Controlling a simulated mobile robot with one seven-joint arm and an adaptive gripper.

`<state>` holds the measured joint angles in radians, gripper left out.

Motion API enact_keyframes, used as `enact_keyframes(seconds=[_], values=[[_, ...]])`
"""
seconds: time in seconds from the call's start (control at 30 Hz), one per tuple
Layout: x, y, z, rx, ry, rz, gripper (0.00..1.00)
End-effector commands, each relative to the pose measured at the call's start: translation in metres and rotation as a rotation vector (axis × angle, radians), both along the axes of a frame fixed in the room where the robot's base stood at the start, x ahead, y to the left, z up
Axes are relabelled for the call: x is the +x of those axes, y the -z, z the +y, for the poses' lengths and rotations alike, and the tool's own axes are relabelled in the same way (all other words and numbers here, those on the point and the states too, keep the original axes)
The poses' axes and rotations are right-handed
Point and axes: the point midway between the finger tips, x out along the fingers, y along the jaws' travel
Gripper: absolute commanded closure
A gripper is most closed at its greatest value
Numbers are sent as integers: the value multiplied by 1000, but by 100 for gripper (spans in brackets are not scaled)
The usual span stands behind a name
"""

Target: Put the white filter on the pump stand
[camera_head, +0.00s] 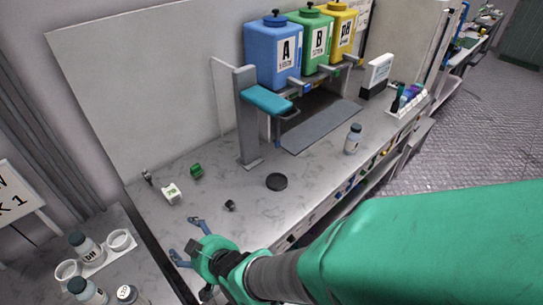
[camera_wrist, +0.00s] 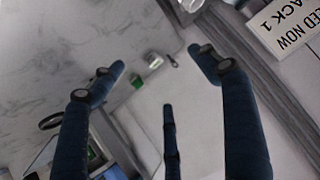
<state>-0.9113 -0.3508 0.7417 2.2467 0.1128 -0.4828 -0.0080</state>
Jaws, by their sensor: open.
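A small white block with a green mark, which looks like the white filter (camera_head: 171,193), lies on the marbled counter at the left. It also shows small in the wrist view (camera_wrist: 153,60), between the fingers and well beyond them. The grey post with a teal arm (camera_head: 246,118), which looks like the pump stand, rises from the counter to the right of the filter. My gripper (camera_head: 187,241) is open and empty near the counter's left front corner, nearer the camera than the filter. Its spread fingers also show in the wrist view (camera_wrist: 157,72).
A green block (camera_head: 196,170) and a small grey piece (camera_head: 148,178) lie near the filter. A black disc (camera_head: 277,181) and a small dark piece (camera_head: 230,205) lie farther right. A capped bottle (camera_head: 353,139) stands right. Several bottles and white rings occupy the left surface.

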Motion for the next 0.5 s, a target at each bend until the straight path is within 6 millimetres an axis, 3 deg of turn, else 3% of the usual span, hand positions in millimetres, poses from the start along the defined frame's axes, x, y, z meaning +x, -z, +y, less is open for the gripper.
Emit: enact_keyframes(seconds=[0.03,0.2,0.5], values=[[14,-13,-15,-6,32,9,25],[46,-47,-66,-47,126,56,25],[72,-104,-171,-111,294,143,25]])
